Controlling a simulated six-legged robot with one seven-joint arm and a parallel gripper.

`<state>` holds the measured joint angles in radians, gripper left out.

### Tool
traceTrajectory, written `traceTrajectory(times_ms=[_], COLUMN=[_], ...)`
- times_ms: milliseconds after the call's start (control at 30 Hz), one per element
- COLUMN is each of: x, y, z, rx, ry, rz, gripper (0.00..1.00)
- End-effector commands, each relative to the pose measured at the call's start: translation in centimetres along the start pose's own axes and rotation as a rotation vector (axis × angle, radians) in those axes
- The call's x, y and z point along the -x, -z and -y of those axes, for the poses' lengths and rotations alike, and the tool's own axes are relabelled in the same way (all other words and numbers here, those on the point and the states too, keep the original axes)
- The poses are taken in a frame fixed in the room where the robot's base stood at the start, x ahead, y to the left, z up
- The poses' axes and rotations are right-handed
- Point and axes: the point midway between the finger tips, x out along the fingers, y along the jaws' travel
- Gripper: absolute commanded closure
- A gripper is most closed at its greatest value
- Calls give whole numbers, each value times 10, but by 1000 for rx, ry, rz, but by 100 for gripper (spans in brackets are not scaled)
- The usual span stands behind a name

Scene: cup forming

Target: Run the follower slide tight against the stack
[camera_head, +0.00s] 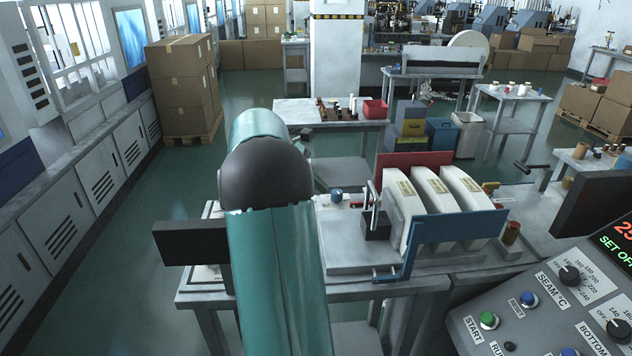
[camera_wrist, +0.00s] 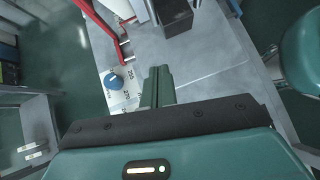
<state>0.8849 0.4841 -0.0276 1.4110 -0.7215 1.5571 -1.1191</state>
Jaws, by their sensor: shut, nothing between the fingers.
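The stack (camera_head: 405,222) is several cream-white curved sleeves standing side by side on the bench, between a red plate (camera_head: 415,160) and a blue front rail (camera_head: 457,229). A dark block with a bright upright handle (camera_head: 376,227), apparently the follower slide, stands at the stack's left end. I cannot tell whether it touches the stack. A dark block, apparently the same one, shows at the top of the wrist view (camera_wrist: 176,17). My gripper (camera_wrist: 157,72) is shut and empty, short of that block over the grey bench plate. My arm hides the gripper in the head view.
A blue knob (camera_wrist: 115,82) on a white label lies left of my fingers, with a red bar (camera_wrist: 100,25) beyond it. The grey plate (camera_wrist: 215,60) right of my fingers is clear. A control panel (camera_head: 540,310) stands at the right front.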

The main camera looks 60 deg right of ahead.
Motion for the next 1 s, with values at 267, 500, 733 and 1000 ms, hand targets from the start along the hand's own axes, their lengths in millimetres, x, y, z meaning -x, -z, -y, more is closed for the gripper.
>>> traceTrajectory(times_ms=[267, 500, 733, 1000], x=[-56, -86, -94, -94], y=[0, -18, -26, -26], z=[0, 0, 0, -1], rx=[0, -1, 2, 2], ry=[4, 0, -3, -2], rz=[0, -1, -2, -2], gripper=[100, 100, 100, 100])
